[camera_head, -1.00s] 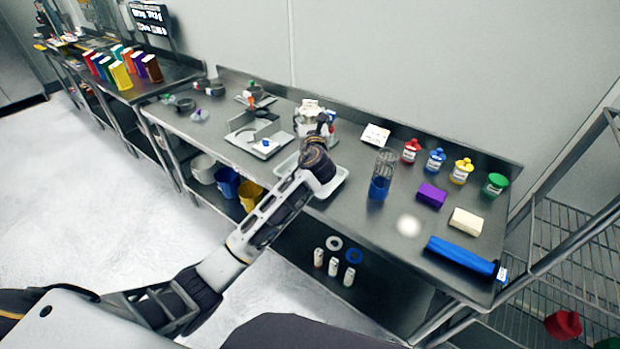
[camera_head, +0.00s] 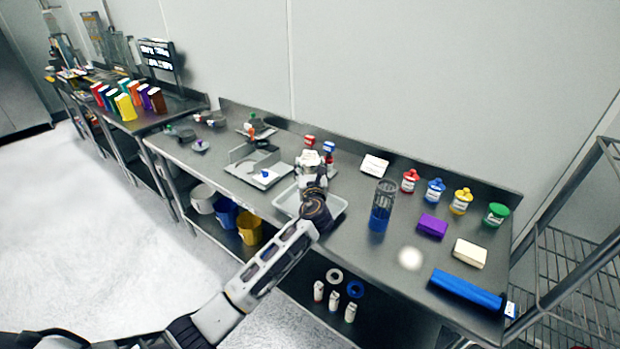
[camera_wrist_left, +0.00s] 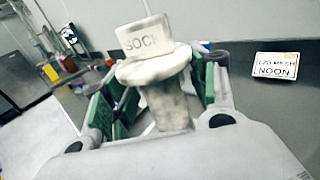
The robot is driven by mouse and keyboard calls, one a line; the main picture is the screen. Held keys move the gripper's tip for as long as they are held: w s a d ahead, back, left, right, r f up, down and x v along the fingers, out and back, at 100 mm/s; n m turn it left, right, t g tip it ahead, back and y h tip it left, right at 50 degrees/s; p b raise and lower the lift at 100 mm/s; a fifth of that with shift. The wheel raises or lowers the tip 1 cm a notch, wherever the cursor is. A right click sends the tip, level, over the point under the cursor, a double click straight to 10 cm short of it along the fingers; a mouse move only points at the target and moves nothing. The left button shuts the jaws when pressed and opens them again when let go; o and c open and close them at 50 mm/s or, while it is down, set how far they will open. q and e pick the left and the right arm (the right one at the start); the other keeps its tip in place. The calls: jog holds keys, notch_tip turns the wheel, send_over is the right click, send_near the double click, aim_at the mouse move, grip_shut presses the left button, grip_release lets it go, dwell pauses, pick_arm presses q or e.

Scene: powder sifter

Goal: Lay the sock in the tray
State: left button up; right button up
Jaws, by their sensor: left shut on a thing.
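My left gripper (camera_head: 313,172) is shut on the sock (camera_wrist_left: 168,75), a pale, off-white piece with a collar and a tag reading "SOCK" in the left wrist view. The green finger pads stand either side of it. In the head view the sock (camera_head: 311,157) shows small at the gripper's tip. The white tray (camera_head: 286,203) lies on the steel table, partly hidden by my left wrist. The gripper is over the tray's back part; I cannot tell its exact height. My right gripper is not in view.
A sieve cylinder with a blue base (camera_head: 379,217) stands right of the tray. A grey scale-like plate (camera_head: 243,168) is to its left. Red-topped (camera_head: 309,141) and blue-topped jars are behind the gripper. A "120 mesh noon" card (camera_wrist_left: 275,66) lies nearby.

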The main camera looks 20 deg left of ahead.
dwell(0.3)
pick_arm(q)
jog(key=shift+f, duration=1.85)
jog(key=shift+f, duration=0.1)
jog(key=o, duration=1.4)
jog(key=shift+s, duration=0.1)
jog(key=shift+b+v, duration=0.45)
jog(key=shift+v, duration=5.5)
